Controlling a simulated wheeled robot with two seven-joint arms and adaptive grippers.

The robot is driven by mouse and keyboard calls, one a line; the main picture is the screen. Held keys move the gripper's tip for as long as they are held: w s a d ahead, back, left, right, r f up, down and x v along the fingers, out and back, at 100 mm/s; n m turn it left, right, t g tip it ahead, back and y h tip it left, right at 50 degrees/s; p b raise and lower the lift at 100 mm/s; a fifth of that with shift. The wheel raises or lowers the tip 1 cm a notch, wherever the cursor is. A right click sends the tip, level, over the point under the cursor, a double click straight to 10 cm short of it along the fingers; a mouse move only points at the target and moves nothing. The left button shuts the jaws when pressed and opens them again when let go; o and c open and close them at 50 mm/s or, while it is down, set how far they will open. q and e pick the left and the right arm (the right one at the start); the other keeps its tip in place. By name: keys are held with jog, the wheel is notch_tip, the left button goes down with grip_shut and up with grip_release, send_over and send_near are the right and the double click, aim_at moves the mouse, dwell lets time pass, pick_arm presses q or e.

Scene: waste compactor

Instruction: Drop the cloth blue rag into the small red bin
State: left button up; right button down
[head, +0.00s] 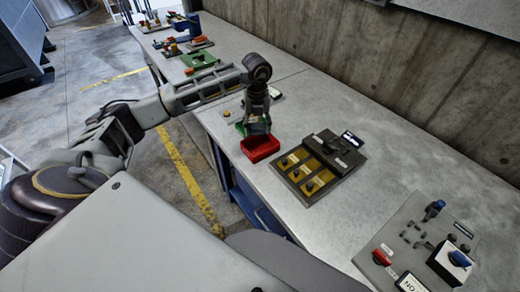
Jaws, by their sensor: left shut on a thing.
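The small red bin (260,149) sits on the grey workbench near its front edge, in the middle of the head view. My left gripper (256,122) points down just above and behind the bin's far side. It is shut on a small bluish-green thing at its fingertips, which I take to be the blue rag (258,128). The rag is mostly hidden by the fingers and too small to see clearly. I cannot tell whether it touches the bin. My right gripper is not in view.
A board with yellow panels and a dark block (318,165) lies right of the bin. A control panel with a red knob and blue switches (420,245) is at the lower right. Several coloured parts and a green tray (198,60) stand farther back. A concrete wall bounds the bench.

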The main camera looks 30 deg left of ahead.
pick_arm(q)
jog(key=o, duration=1)
jog(key=shift+o, duration=0.2)
jog(key=shift+r, duration=0.15)
notch_tip(320, 180, up, 12)
jog(key=shift+f, duration=0.2)
dwell(0.8)
